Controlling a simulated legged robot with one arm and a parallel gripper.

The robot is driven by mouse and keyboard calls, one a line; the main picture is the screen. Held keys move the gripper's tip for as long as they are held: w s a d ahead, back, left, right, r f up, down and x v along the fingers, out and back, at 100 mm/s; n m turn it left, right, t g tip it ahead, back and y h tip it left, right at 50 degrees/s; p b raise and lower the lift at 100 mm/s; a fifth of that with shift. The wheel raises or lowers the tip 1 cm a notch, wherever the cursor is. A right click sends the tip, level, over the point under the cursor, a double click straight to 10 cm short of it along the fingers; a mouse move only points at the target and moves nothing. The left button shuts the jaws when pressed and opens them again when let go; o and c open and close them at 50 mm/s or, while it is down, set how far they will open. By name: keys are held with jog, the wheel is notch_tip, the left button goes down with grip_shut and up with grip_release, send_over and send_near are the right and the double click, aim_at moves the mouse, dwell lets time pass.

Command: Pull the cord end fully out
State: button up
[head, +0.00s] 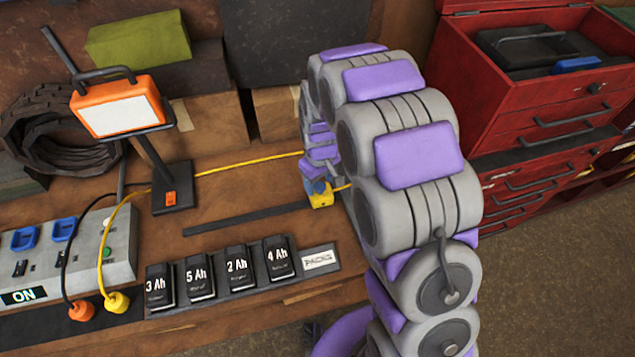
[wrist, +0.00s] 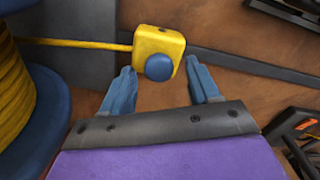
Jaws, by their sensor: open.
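The cord end is a yellow block (head: 321,200) with a round blue knob, low over the bench beside my arm. In the wrist view the yellow block (wrist: 158,42) lies just beyond the fingertips, with its blue knob (wrist: 160,67) facing the gap. Its yellow cord (wrist: 75,44) runs left to a reel with blue flanges (wrist: 48,125) and wound yellow cord. My gripper (wrist: 158,72) is open, its blue fingers either side of the knob, with nothing held. In the head view my gripper (head: 314,187) is small and partly hidden by my arm, which also hides the reel.
A power strip (head: 70,255) reading ON, an orange work light (head: 117,108) and a row of labelled battery packs (head: 220,275) stand on the bench. A dark flat strip (head: 245,219) lies near the cord end. A red tool cabinet (head: 500,120) stands right.

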jog(key=shift+d+f, duration=0.35)
jog(key=shift+d, duration=0.15)
jog(key=shift+a, duration=0.8)
jog(key=c, duration=0.3)
jog(key=shift+d, duration=0.45)
jog(key=c, duration=0.6)
jog(key=shift+a, duration=0.1)
grip_shut()
